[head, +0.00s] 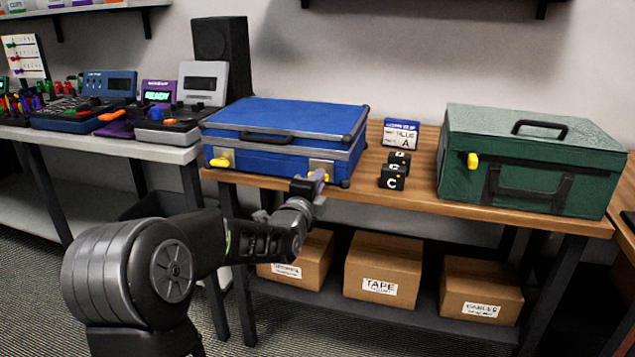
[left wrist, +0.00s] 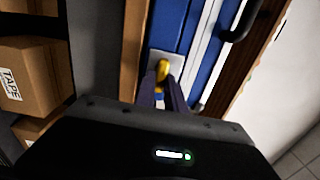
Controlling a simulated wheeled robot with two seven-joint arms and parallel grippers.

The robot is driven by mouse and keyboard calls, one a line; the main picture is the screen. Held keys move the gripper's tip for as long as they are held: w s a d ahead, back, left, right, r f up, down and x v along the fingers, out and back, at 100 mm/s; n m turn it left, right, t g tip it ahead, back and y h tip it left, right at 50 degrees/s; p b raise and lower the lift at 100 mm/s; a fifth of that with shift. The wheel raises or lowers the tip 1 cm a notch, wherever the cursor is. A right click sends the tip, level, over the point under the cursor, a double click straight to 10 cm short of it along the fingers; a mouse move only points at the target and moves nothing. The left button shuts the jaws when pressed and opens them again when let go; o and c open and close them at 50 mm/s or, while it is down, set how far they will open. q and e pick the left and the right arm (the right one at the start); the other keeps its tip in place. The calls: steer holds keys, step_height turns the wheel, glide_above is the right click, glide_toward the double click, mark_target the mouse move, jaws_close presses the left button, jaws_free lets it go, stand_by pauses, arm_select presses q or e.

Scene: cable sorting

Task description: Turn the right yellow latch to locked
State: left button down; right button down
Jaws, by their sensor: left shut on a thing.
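The blue case (head: 285,130) stands closed on the wooden table, handle to the front. Its right yellow latch (head: 320,174) sits on a metal plate at the front right corner and is mostly hidden by my left gripper (head: 312,187). In the left wrist view the yellow latch (left wrist: 163,71) stands between the fingertips of my left gripper (left wrist: 164,92), which is shut on it. The latch's exact angle on its plate is hard to tell. The left yellow latch (head: 219,162) is in plain view and lies roughly level. My right gripper is not in view.
A green case (head: 540,155) with a yellow latch stands at the right. Black lettered blocks (head: 393,177) and a blue-and-white sign (head: 400,134) stand between the cases. Cardboard boxes (head: 383,268) are on the shelf below. A bench with devices (head: 80,115) is at the left.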

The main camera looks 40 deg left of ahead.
arm_select(q)
steer(key=c, duration=1.4)
jaws_free()
steer(key=shift+s, duration=0.15)
steer(key=p+v, duration=0.1)
steer(key=v, duration=0.6)
steer(key=shift+s+d, duration=0.15)
steer(key=shift+s, duration=0.1)
